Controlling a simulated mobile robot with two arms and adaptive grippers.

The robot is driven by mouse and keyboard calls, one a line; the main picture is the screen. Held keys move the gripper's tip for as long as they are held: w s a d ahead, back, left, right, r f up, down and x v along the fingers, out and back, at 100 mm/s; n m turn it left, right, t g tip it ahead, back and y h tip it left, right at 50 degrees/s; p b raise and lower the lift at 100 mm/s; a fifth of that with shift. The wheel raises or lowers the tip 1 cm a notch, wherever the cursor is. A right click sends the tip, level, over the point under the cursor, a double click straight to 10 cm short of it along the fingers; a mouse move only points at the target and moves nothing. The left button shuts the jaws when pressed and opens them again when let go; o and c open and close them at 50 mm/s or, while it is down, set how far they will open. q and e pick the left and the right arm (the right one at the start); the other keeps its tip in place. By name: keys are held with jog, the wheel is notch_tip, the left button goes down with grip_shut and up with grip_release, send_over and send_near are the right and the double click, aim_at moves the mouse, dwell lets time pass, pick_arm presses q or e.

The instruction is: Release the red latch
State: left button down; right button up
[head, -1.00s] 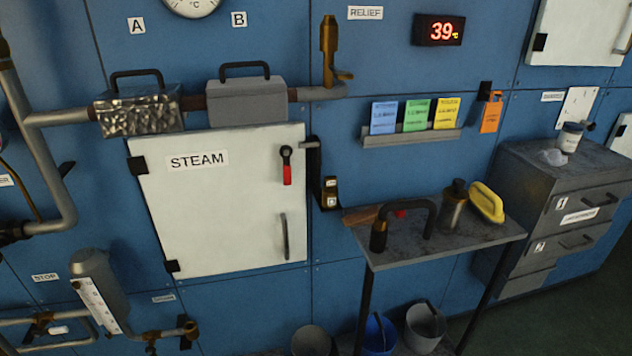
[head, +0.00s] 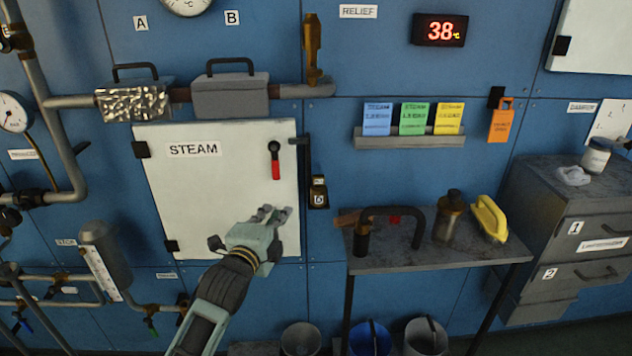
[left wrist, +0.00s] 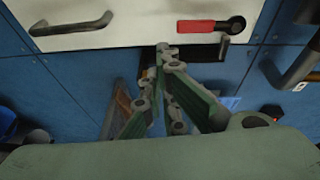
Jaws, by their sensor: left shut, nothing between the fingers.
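The red latch (head: 276,168) hangs straight down from its black pivot on the upper right of the white STEAM door (head: 190,190). The door looks closed. The latch also shows in the left wrist view (left wrist: 203,26), lying level there, near the top. My left gripper (head: 272,213) is in front of the door, below the latch in the head view. Its fingers are shut and empty, and in the left wrist view the fingertips (left wrist: 166,58) are apart from the latch. The door handle (left wrist: 72,26) shows at the top left there; my gripper hides it in the head view.
A side table (head: 440,255) with a black curved handle tool (head: 390,212), a bottle (head: 448,218) and a yellow brush (head: 490,218) stands right of the door. Pipes and a cylinder (head: 105,250) are at left. Buckets (head: 370,338) stand below. A card rack (head: 408,140) is on the wall.

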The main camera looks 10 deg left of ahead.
aim_at(275, 161)
pick_arm(q)
jog(key=shift+m+t, duration=0.4)
jog(key=shift+m, duration=0.1)
jog(key=w+r, duration=0.1)
jog(key=w, duration=0.2)
jog(key=w+d+r, duration=0.1)
jog(key=w, duration=0.2)
jog(key=w+r+p, duration=0.1)
jog(key=w+r, duration=0.1)
jog(key=w, duration=0.2)
jog(key=shift+d, duration=0.35)
jog(key=shift+s+a+f+m+p, duration=0.15)
jog(key=shift+a+m+p, duration=0.15)
jog(key=shift+p, duration=0.25)
